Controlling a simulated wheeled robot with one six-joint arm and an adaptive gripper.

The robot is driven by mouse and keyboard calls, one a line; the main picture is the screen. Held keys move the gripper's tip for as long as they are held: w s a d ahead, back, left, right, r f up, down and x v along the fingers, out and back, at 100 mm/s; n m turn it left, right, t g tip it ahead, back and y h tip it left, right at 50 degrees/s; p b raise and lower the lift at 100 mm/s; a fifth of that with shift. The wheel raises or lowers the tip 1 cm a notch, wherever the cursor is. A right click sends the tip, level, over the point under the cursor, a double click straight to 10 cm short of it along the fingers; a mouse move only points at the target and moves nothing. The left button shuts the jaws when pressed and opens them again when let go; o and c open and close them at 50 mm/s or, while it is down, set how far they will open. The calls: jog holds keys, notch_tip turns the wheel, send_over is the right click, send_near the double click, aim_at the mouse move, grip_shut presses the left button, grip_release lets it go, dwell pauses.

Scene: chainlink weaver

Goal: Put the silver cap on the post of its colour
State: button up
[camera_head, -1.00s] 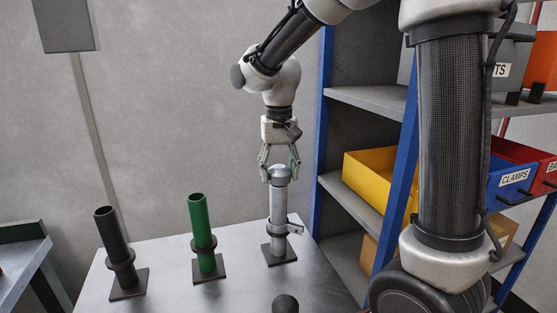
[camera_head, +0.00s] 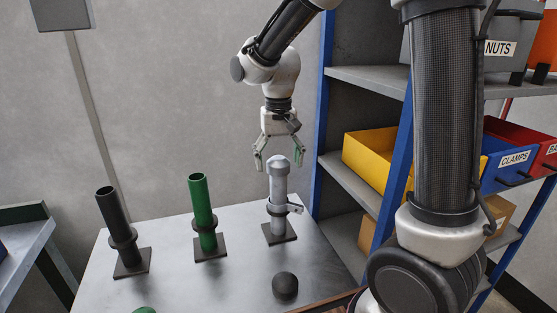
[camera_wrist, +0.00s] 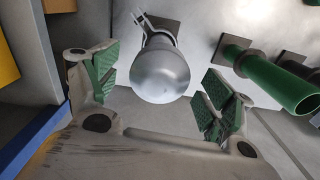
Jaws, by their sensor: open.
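The silver cap (camera_head: 279,163) sits on top of the silver post (camera_head: 279,190) at the right of the metal table. It also shows as a rounded dome in the wrist view (camera_wrist: 160,74). My gripper (camera_head: 278,163) is open, its fingers spread above and around the cap's level, with visible gaps to the cap in the wrist view. Nothing is held between the fingers. A clamp-like ring sits around the silver post.
A green post (camera_head: 202,205) and a black post (camera_head: 113,215) stand open-topped to the left. A black cap (camera_head: 285,286) and a green cap (camera_head: 144,310) lie at the table's front. A shelf with a yellow bin (camera_head: 375,160) stands at the right.

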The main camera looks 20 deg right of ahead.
notch_tip(320, 180, up, 12)
dwell(0.6)
